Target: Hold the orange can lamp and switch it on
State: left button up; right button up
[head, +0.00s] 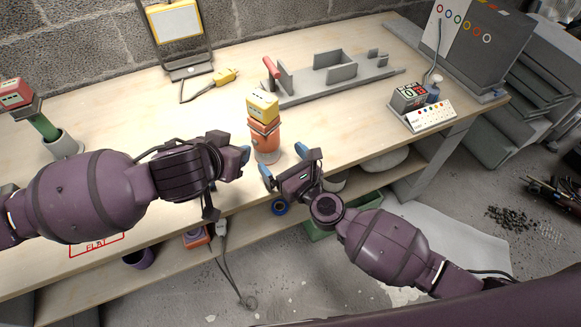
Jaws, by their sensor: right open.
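The orange can lamp (264,137) stands upright near the front edge of the bench, with a yellow block-shaped head on top and a paler base. My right gripper (284,161) is open, its blue-tipped fingers spread just in front and to the right of the lamp's base; nothing is between them. My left gripper (240,160) is just left of the lamp, with a blue fingertip near the lamp's lower part. I cannot tell if it touches or how wide its jaws are. No switch can be made out on the lamp.
The wooden bench (120,100) holds a grey fixture (335,80) with a red handle behind the lamp, and a yellow plug-like tool (224,76). A green item with a red head (42,122) stands in a cup at left. A control panel (430,115) lies at right.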

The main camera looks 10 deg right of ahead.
aim_at(267, 142)
jog(key=x, duration=0.7)
jog(key=shift+w+a, duration=0.1)
jog(key=shift+w, duration=0.05)
jog(key=c, duration=1.2)
pick_arm(q)
grip_shut()
pick_arm(e)
jog(key=shift+o, duration=0.2)
dwell(0.7)
